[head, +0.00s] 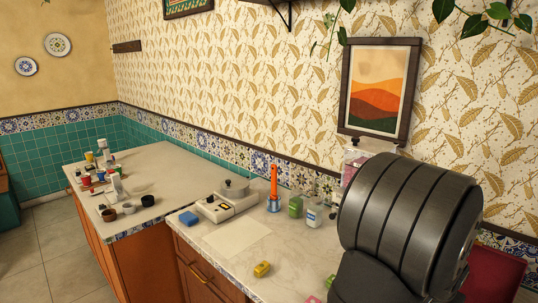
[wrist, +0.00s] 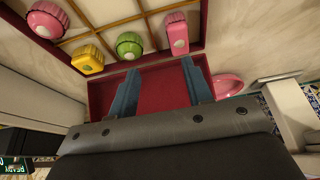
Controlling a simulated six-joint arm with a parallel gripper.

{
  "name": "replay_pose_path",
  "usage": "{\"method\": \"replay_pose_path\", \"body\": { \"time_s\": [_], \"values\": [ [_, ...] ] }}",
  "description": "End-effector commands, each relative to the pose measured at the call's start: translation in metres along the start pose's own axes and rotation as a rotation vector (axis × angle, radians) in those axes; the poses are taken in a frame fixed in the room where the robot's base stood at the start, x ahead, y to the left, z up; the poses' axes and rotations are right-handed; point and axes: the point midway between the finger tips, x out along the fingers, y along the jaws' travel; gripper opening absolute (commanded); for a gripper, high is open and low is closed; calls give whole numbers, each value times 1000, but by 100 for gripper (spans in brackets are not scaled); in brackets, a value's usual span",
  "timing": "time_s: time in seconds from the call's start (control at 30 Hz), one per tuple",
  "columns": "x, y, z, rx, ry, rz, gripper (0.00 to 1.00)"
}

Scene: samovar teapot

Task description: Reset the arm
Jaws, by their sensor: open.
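My gripper (wrist: 160,66) shows in the wrist view as two blue fingers, spread apart with nothing between them. It is open over the bare red part of a box (wrist: 158,92). Beyond the fingertips, the box has gold dividers with a pink piece (wrist: 177,33), a green piece (wrist: 129,46), a yellow piece (wrist: 88,59) and another pink piece (wrist: 47,20). I cannot tell how high the fingers are above the box. In the head view a large dark link of my arm fills the right side, and my gripper is not seen there.
A pink dish (wrist: 227,85) lies right of the fingers. The counter's middle is mostly clear.

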Motion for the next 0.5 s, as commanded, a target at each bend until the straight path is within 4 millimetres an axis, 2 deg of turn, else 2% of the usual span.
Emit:
{"method": "replay_pose_path", "body": {
  "time_s": [0.2, 0.5],
  "values": [
    [-30, 34, 10, 4, 3, 2, 46],
    [-65, 73, 22, 4, 2, 2, 46]
  ]
}}
